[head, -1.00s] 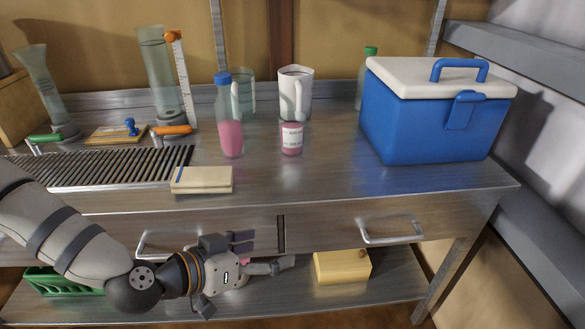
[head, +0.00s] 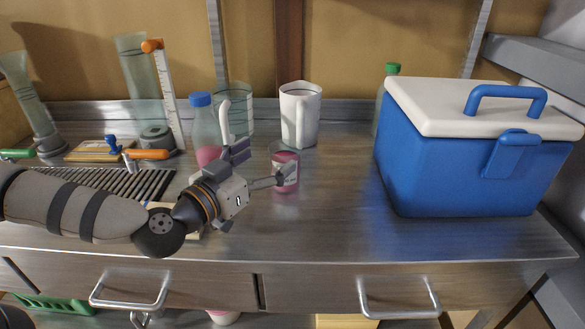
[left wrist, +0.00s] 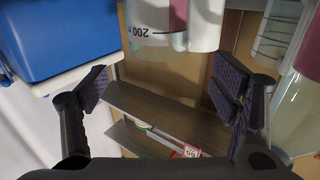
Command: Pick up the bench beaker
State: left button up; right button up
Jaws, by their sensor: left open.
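The beaker (head: 285,170), a small clear vessel with pink contents and a pale label, stands upright on the steel bench. My left gripper (head: 258,166) is open just left of it, with the lower finger reaching across its front in the head view. Contact cannot be told. In the left wrist view, my open gripper (left wrist: 163,88) has nothing between its fingertips. A clear vessel marked 200 (left wrist: 150,38), apparently the beaker, shows beyond them at the top edge, partly cut off. My right gripper is not in view.
A blue-capped bottle (head: 205,130) with pink contents stands close behind my left gripper. A white mug (head: 300,116) and a clear graduated vessel (head: 239,112) stand behind. A blue cooler (head: 460,160) fills the right. The bench front between is clear.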

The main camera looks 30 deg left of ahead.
aim_at(276, 160)
pick_arm(q)
jog(key=w, duration=0.1)
jog(key=w+f+b, duration=0.1)
jog(key=w+f, duration=0.1)
jog(key=w, duration=0.1)
jog(key=shift+w+d+b, duration=0.1)
jog(key=shift+d+b, duration=0.1)
jog(key=shift+b, duration=0.1)
jog(key=shift+w+r, duration=0.2)
jog(key=shift+w, duration=0.35)
jog(key=shift+w+r, duration=0.15)
jog(key=shift+w, duration=0.4)
jog(key=shift+w+r, duration=0.1)
jog(key=shift+w, duration=0.05)
jog(key=shift+r, duration=0.1)
jog(key=c, duration=1.5)
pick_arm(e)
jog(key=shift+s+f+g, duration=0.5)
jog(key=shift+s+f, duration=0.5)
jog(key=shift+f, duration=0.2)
